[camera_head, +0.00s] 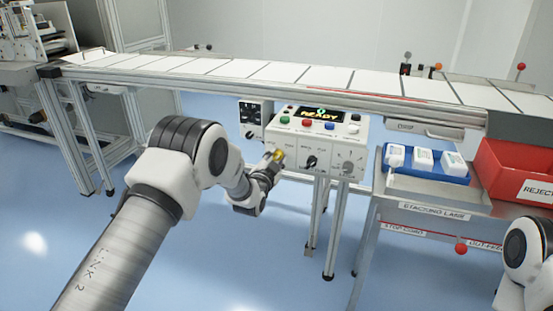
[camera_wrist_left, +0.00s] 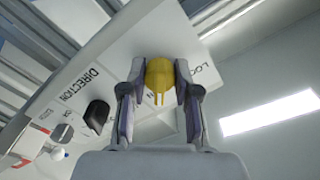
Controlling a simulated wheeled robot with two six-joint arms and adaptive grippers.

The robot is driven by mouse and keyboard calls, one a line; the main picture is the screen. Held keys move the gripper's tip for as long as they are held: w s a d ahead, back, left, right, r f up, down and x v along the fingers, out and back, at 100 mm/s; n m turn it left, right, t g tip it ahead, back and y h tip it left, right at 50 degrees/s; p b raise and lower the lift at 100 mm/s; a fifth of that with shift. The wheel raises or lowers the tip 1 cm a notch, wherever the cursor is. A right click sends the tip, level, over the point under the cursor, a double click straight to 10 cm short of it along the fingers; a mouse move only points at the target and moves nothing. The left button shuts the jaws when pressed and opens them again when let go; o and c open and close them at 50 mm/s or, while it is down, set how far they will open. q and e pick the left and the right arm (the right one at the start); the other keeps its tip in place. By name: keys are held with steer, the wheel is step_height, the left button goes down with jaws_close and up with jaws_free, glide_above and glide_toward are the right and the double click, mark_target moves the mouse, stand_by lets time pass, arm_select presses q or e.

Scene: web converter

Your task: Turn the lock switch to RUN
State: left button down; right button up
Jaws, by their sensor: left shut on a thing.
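The yellow lock switch (camera_wrist_left: 160,76) sits on the white control panel (camera_wrist_left: 70,65). Its label shows only in part, as "LOC", beside it in the left wrist view. My left gripper (camera_wrist_left: 158,88) is shut on the switch, one finger on each side. In the head view the yellow switch (camera_head: 279,154) shows at the panel's left side, with my left gripper (camera_head: 270,164) against it. A letter "N" shows between the fingers; the rest of that mark is hidden. My right gripper is out of view.
The panel's display (camera_head: 320,115) reads READY. A black DIRECTION knob (camera_wrist_left: 97,115) stands close beside the gripper. The conveyor (camera_head: 260,72) runs behind the panel. A blue tray (camera_head: 425,170) and a red reject bin (camera_head: 515,170) stand to the right.

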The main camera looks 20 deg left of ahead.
arm_select(q)
steer(key=shift+m, duration=0.6)
steer(key=c, duration=0.8)
jaws_free()
steer(key=shift+c, duration=0.2)
steer(key=s, duration=1.2)
steer(key=shift+a, duration=0.2)
